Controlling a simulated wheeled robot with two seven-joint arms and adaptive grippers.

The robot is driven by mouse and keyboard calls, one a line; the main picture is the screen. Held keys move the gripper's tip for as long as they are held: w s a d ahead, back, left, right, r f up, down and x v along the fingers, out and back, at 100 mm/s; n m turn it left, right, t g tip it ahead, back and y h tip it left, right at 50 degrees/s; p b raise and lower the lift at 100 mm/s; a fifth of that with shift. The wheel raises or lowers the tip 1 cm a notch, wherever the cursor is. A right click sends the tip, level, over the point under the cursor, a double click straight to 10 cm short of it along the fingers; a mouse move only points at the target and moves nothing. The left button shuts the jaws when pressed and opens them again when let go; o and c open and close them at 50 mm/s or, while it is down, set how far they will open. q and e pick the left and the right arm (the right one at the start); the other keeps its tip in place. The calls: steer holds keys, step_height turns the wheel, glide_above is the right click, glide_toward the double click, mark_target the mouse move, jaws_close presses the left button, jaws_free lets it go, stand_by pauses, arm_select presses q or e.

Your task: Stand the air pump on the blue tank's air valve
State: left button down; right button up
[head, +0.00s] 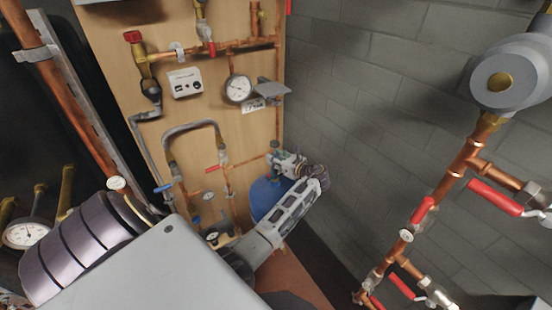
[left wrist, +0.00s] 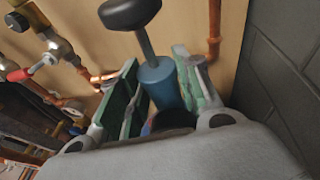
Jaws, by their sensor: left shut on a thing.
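My left gripper (head: 287,162) is at the wooden panel's right edge, just above the blue tank (head: 266,196). In the left wrist view the left gripper (left wrist: 160,95) has its two green-padded fingers on either side of the air pump, shut on it. The air pump has a blue barrel (left wrist: 160,82), a grey rod and a black knob handle (left wrist: 130,12). Its lower end is hidden by the gripper body. The air pump cannot be made out clearly in the head view. The tank's air valve is hidden behind my gripper and arm. My right gripper is not in view.
The wooden panel (head: 218,100) carries copper pipes, a gauge (head: 238,89) and a white control box (head: 186,83). A copper pipe (left wrist: 214,30) runs close to the gripper. A grey block wall (head: 380,110) stands to the right, with red-handled valves (head: 495,198) in front.

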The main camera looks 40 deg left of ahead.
arm_select(q)
steer(key=shift+f, duration=0.2)
stand_by(0.6)
steer(key=c, duration=0.9)
jaws_free()
steer(key=shift+c, duration=0.2)
steer(key=shift+f, duration=0.15)
steer(key=shift+s+d+r+p, duration=0.1)
steer(key=shift+d+r+p, duration=0.1)
steer(key=shift+d+p, duration=0.2)
steer(key=shift+p+v, duration=0.35)
steer(key=shift+v, duration=3.4)
steer(key=shift+d, duration=0.1)
